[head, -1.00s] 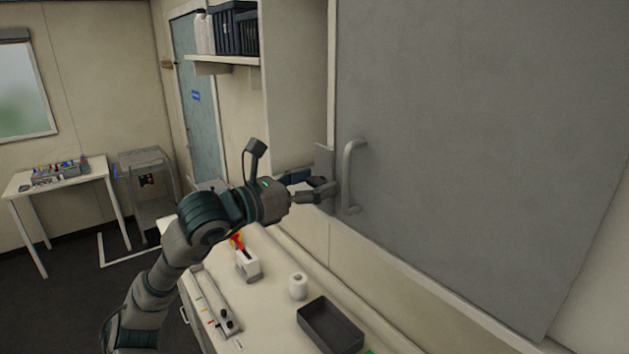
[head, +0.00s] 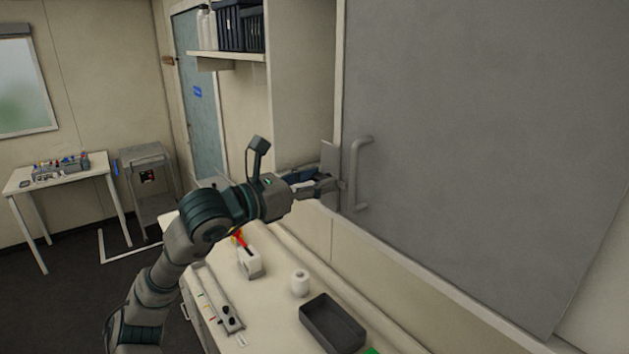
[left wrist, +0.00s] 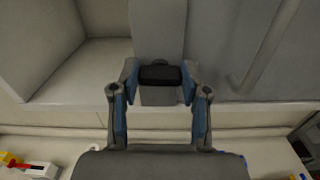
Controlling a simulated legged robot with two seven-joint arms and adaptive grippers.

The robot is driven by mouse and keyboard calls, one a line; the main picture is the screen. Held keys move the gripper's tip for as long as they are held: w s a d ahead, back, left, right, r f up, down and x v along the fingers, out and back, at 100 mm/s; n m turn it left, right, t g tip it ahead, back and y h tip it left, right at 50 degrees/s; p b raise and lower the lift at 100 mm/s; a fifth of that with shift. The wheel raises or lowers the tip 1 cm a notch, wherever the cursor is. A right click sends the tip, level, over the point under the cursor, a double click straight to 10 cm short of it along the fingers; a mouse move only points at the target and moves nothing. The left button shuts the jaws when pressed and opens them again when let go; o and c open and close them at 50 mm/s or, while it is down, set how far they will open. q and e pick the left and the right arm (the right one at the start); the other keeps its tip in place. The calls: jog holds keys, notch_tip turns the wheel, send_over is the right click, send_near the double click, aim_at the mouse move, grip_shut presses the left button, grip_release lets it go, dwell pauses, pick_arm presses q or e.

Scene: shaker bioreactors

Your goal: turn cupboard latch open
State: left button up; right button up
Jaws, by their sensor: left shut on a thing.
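The cupboard door (head: 480,150) is a large grey panel on the right of the head view, with a grey bar handle (head: 357,175) near its left edge. A grey latch plate (head: 328,160) sits at that edge, left of the handle. In the left wrist view a dark latch knob (left wrist: 160,75) lies between the fingertips. My left gripper (head: 335,186) reaches the latch from the left; in the left wrist view its fingers (left wrist: 160,80) are on both sides of the knob, shut on it. The fingertips partly hide the latch in the head view. My right gripper is not in view.
Below the cupboard, a bench (head: 270,318) carries a dark tray (head: 332,325), a white roll (head: 300,283) and a white box with a red item (head: 249,262). An open shelf (head: 225,56) is left of the cupboard. A side table (head: 62,178) stands far left.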

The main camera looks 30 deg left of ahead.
pick_arm(q)
jog(key=m, duration=0.4)
jog(key=shift+r, duration=0.1)
jog(key=m, duration=0.4)
jog(key=shift+d+f+m+p, duration=0.1)
jog(key=shift+m+p, duration=0.1)
jog(key=shift+m, duration=1.35)
jog(key=shift+f+m+p, duration=0.1)
jog(key=shift+m+p, duration=0.05)
jog(key=shift+m, duration=1.35)
jog(key=shift+d+f+m+p, duration=0.1)
jog(key=shift+m+p, duration=0.1)
jog(key=shift+m, duration=1.35)
jog(key=shift+f, duration=0.1)
jog(key=o, duration=1)
jog(key=shift+o, duration=0.7)
jog(key=shift+w, duration=0.25)
